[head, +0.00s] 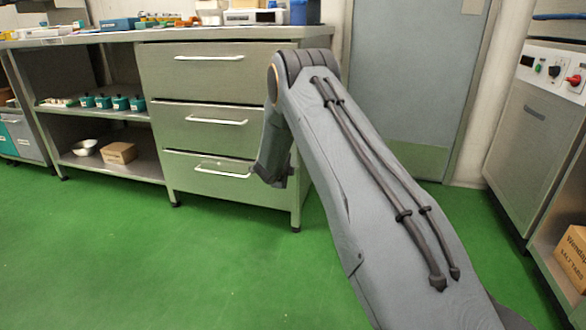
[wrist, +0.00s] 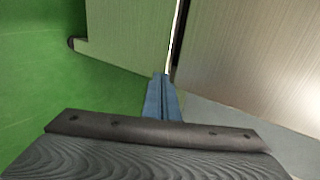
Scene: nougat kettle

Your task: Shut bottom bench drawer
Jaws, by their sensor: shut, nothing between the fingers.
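The bottom bench drawer (head: 207,183) is the lowest of three steel drawers in the bench, with a pale bar handle (head: 222,170). In the head view its front looks flush or nearly so with the drawers above, though its right end is hidden behind my arm. My gripper (wrist: 163,98) is shut and empty. In the wrist view its fingers point at steel panels split by a narrow seam; I cannot tell whether they touch. In the head view my wrist hangs before the drawer's right end, and the fingertips cannot be made out.
The middle drawer (head: 205,125) and top drawer (head: 205,72) look shut. A grey door (head: 410,70) stands behind, and a steel machine (head: 530,120) on the right. The green floor (head: 150,270) in front is clear.

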